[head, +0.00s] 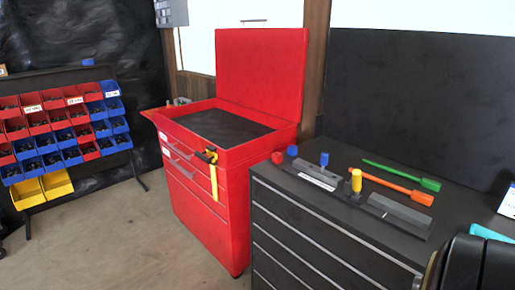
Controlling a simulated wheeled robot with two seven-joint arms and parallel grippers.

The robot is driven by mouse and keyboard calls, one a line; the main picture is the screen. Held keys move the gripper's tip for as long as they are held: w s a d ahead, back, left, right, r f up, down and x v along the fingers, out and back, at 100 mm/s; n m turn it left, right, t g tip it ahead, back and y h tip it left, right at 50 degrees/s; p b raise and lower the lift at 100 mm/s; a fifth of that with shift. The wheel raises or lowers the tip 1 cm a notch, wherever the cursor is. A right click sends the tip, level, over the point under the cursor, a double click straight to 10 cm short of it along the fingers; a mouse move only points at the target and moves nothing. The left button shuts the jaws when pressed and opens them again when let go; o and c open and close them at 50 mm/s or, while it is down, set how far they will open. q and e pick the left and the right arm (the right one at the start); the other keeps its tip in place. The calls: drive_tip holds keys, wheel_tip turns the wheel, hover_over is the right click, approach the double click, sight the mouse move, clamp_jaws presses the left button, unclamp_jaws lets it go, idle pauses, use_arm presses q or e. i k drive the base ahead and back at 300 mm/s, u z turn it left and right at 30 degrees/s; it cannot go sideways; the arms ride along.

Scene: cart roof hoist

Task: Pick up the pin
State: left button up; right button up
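No single object is clearly recognisable as the pin. Small upright coloured pieces stand on the dark cabinet top at the right: a yellow peg-like piece (356,180) at the grey rail, a blue piece (324,159) behind the rail, another blue piece (292,150) and a red piece (278,157) at the cabinet's left end. A yellow strap-like piece with a black top (213,178) hangs at the front corner of the red cart. Neither my left nor my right gripper is in view.
The red cart (205,208) has its lid (261,75) raised. On the dark cabinet (310,240) lie a grey rail (400,210), an orange tool (398,188) and a green tool (400,174). A bin rack (55,163) stands left. Floor is clear between rack and cart.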

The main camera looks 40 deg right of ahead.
sight(324, 156)
drive_tip(key=z, duration=0.45)
drive_tip(key=i, duration=1.2)
drive_tip(key=z, duration=1)
